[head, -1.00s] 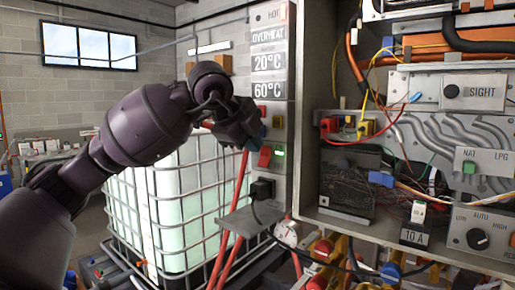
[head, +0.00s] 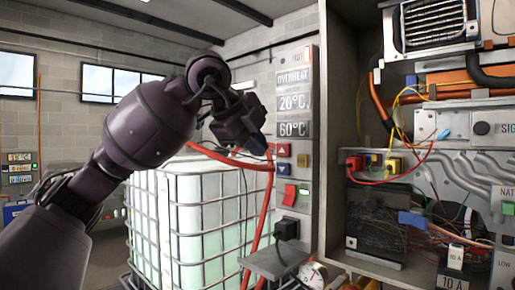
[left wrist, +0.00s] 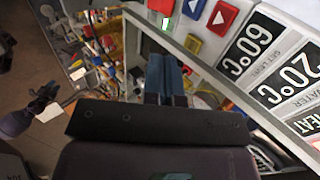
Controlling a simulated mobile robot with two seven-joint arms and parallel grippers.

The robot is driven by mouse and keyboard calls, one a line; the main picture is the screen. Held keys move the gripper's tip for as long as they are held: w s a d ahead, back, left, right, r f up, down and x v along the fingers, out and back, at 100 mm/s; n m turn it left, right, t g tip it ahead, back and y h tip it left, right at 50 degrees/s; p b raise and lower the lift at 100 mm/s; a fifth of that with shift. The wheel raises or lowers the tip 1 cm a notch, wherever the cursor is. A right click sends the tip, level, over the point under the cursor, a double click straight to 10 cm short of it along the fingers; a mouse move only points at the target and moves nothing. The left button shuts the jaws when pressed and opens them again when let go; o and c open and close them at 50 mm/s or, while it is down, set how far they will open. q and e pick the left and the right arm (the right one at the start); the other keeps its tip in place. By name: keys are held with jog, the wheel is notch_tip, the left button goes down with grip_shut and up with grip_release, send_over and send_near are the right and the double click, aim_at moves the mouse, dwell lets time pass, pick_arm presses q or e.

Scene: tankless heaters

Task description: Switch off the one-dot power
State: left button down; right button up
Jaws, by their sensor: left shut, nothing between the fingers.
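A red rocker switch (head: 290,194) sits low on the narrow grey panel (head: 296,225), beside a small green light (head: 304,191). The switch also shows at the top edge of the left wrist view (left wrist: 162,5), with the green light (left wrist: 166,24) near it. I cannot make out any dot marking. My left gripper (head: 260,146) is shut and empty, left of the panel and above the switch's height. Its blue fingertips (left wrist: 166,72) show in the left wrist view, apart from the buttons.
Above the switch are a red button (head: 284,149), a blue button (head: 284,163) and a yellow button (head: 302,160). A black plug (head: 287,229) and a grey shelf (head: 274,262) are below. The open heater cabinet (head: 337,130) stands right, a caged white tank (head: 200,205) behind.

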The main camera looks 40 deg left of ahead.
pick_arm(q)
jog(key=b, duration=0.6)
send_near(288, 200)
jog(key=s+a+f, duration=0.2)
jog(key=s, duration=0.3)
jog(key=s+r+t, duration=0.1)
jog(key=s+d+r+t, duration=0.1)
jog(key=r+t, duration=0.1)
jog(key=shift+s+d, duration=0.1)
jog(key=shift+s, duration=0.1)
pick_arm(e)
notch_tip(288, 200, down, 7)
jog(key=shift+s+g, duration=0.3)
jog(key=shift+s, duration=0.1)
pick_arm(q)
jog(key=x, duration=1.4)
jog(key=shift+w+d, duration=0.1)
jog(key=shift+d, duration=0.05)
pick_arm(e)
jog(key=shift+s, duration=0.1)
